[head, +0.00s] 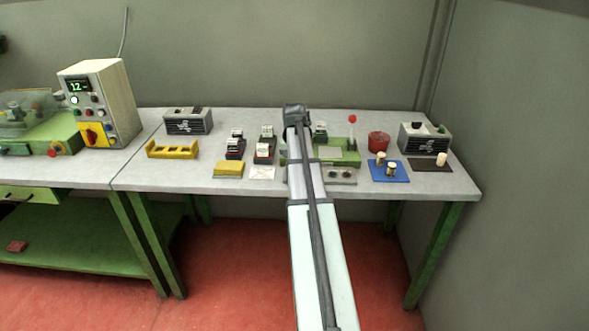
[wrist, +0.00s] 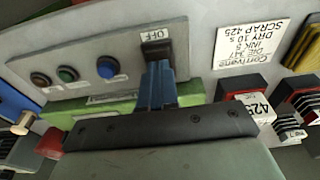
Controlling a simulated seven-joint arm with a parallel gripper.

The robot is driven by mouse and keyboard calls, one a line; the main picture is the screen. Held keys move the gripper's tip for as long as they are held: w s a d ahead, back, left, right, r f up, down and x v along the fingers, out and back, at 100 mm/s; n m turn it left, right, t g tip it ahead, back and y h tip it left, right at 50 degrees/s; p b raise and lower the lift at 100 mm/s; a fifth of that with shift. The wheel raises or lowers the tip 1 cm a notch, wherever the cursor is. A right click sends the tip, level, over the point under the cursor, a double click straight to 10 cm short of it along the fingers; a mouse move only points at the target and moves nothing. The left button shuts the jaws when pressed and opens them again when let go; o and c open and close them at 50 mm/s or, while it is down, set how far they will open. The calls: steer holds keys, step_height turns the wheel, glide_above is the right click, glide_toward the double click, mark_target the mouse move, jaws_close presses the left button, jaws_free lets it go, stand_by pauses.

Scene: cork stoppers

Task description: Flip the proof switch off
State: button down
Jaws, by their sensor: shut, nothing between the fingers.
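The proof switch (wrist: 152,49) is a dark switch beside an OFF label, at the right end of a grey control panel (wrist: 55,92) in the wrist view. In the head view the panel (head: 342,181) sits at the table's front edge, and my arm hides its switch end. My gripper (wrist: 156,72) is shut and empty, its blue fingertips right at the switch. I cannot tell whether they touch it. In the head view my gripper (head: 295,112) is mostly hidden by its own wrist.
Stamps (head: 265,150), a paper note (head: 262,173) and a yellow pad (head: 229,170) lie left; a blue mat (head: 391,178) with corks lies right.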

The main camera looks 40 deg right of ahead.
step_height(320, 180, up, 7)
stand_by(0.9)
steer(key=shift+a+f, duration=0.1)
steer(key=shift+f, duration=0.05)
